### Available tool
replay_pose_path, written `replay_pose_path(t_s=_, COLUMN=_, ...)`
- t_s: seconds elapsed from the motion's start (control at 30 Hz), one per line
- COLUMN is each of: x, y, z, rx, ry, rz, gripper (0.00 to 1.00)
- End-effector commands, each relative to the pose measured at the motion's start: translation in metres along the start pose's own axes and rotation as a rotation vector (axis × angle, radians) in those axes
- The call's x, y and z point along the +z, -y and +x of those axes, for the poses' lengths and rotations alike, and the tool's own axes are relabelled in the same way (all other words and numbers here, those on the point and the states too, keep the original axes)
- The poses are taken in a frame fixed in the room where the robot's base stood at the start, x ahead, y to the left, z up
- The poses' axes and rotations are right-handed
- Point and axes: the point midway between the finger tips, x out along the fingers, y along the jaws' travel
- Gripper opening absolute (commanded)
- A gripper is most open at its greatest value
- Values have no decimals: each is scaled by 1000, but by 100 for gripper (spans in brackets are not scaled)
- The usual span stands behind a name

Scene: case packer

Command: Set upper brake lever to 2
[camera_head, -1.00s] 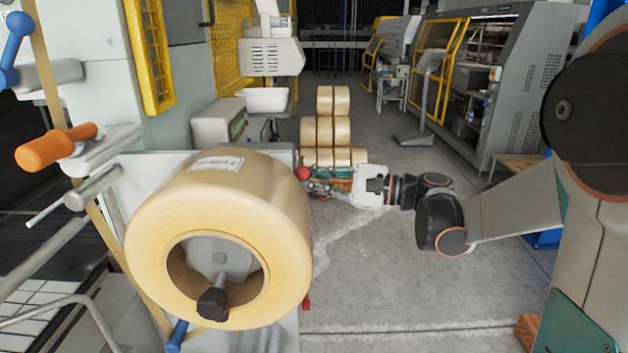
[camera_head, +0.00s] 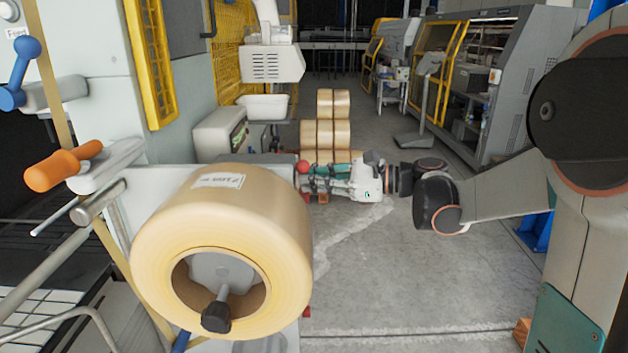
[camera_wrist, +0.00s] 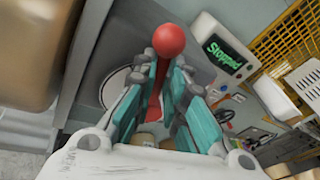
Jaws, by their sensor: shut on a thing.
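The red brake lever (camera_wrist: 162,70) ends in a round red ball knob (camera_wrist: 169,40). In the wrist view it stands between the teal fingers of my gripper (camera_wrist: 163,78), which is shut on the lever below the ball. In the head view the red ball knob (camera_head: 304,167) shows just behind the large tape roll, at the tips of my gripper (camera_head: 311,181). The lever's base and any number scale cannot be made out.
A large tan tape roll (camera_head: 205,240) on a spindle fills the near left. An orange handle (camera_head: 62,168) and a blue-knobbed lever (camera_head: 27,47) stick out at left. Stacked rolls (camera_head: 325,132) stand behind my gripper. A screen (camera_wrist: 224,52) reads "Stopped".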

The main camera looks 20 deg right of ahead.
Motion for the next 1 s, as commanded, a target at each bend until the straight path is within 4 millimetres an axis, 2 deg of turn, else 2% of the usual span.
replay_pose_path(t_s=0.4, x=1, y=14, z=3, rx=36, ry=-34, rz=175, gripper=0)
replay_pose_path(t_s=0.9, x=0, y=15, z=3, rx=39, ry=-38, rz=195, gripper=0)
replay_pose_path(t_s=0.93, x=0, y=15, z=3, rx=39, ry=-38, rz=195, gripper=17)
replay_pose_path(t_s=1.0, x=0, y=15, z=3, rx=39, ry=-38, rz=195, gripper=32)
